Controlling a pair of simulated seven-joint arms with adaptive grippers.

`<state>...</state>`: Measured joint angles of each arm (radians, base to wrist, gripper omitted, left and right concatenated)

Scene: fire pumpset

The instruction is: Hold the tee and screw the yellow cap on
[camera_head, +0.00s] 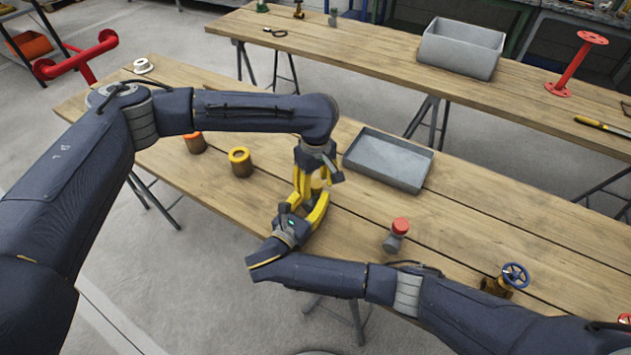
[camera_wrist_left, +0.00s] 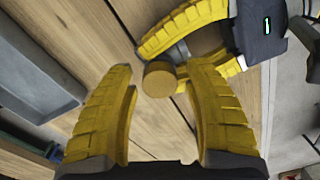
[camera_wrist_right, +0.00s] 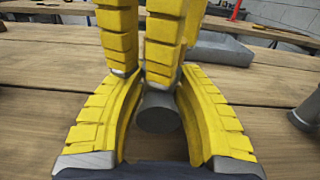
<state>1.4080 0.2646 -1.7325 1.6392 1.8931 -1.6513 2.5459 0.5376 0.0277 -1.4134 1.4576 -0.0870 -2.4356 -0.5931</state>
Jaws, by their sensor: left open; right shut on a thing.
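My right gripper (camera_head: 308,203) is shut on the tee, whose grey end (camera_wrist_right: 158,112) shows between its fingers in the right wrist view. A round dull-yellow cap (camera_wrist_left: 160,78) shows at an end of the tee in the left wrist view; I cannot tell how tightly it sits. My left gripper (camera_wrist_left: 160,72) is open, its fingertips apart on either side of the cap. In the head view my left gripper (camera_head: 311,188) points down from above at the right gripper, and the fingers hide most of the tee. The left fingers also show above the tee in the right wrist view.
A shallow grey tray (camera_head: 365,172) lies behind the grippers. A yellow-topped part (camera_head: 239,162) and an orange-topped part (camera_head: 196,143) stand left. A red-capped grey fitting (camera_head: 397,235) and a blue-wheeled valve (camera_head: 515,275) stand right. The back table holds a grey bin (camera_head: 455,55).

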